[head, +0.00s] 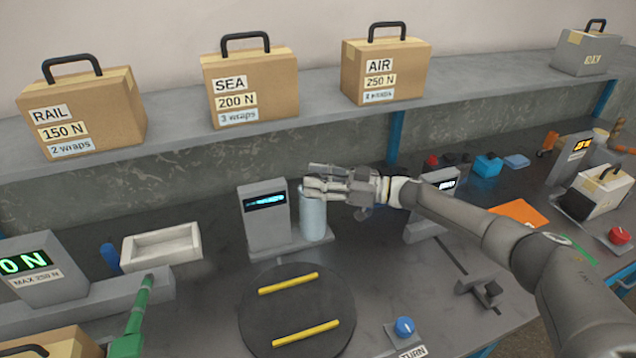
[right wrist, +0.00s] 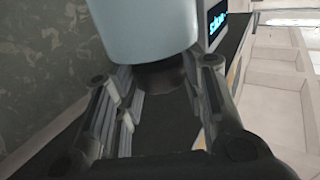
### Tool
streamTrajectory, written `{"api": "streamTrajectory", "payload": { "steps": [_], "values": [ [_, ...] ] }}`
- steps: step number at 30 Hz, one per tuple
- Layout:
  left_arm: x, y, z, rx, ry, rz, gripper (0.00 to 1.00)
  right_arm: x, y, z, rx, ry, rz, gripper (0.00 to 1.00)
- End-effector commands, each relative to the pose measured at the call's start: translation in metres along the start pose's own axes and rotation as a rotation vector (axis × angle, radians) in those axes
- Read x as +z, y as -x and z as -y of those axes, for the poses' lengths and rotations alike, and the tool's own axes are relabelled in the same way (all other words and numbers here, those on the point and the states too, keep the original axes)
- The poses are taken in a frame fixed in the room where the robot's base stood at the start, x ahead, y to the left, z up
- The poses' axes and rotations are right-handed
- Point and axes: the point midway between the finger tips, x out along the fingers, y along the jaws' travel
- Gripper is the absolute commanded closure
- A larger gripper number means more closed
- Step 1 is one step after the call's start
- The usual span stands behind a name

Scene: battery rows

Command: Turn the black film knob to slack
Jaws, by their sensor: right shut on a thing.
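The pale blue film roll (head: 313,218) stands upright beside a grey box with a cyan display (head: 264,203) whose text is too small to read. My right gripper (head: 318,184) is at the top of the roll and hides the knob there in the head view. In the right wrist view, the black knob (right wrist: 160,75) sits against the end of the pale blue roll (right wrist: 145,28), between the fingers of my right gripper (right wrist: 160,105). The gripper is shut on the knob. Part of the cyan display (right wrist: 218,22) shows there. My left gripper is not in view.
A round black turntable (head: 297,308) with two yellow strips lies in front of the roll. A blue knob (head: 404,327) is right of it. A white tray (head: 162,247) and a green handle (head: 140,312) are at left. Labelled boxes (head: 250,90) stand on the shelf (head: 180,112) behind.

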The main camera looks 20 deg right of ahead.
Motion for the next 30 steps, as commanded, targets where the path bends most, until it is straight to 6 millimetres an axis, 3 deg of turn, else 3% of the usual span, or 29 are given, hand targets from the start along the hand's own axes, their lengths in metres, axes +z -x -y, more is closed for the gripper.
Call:
{"api": "streamTrajectory", "payload": {
  "steps": [5, 6, 11, 22, 26, 30],
  "values": [
    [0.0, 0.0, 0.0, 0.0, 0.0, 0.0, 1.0, -0.002, 0.0, -0.001, 0.001, 0.001, -0.002, 0.86],
    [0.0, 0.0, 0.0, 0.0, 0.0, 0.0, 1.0, -0.002, 0.0, -0.001, 0.001, 0.001, -0.002, 0.59],
    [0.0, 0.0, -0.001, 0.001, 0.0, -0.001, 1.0, -0.001, 0.0, 0.0, 0.001, 0.001, -0.002, 0.4],
    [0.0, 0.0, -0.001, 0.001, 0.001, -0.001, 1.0, 0.0, 0.004, 0.0, 0.001, 0.001, 0.0, 0.4],
    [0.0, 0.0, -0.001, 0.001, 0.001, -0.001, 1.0, 0.0, 0.02, -0.001, 0.002, 0.001, 0.001, 0.4],
    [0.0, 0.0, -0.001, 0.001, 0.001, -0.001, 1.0, 0.001, 0.05, -0.001, 0.003, 0.001, 0.002, 0.4]
  ]
}}
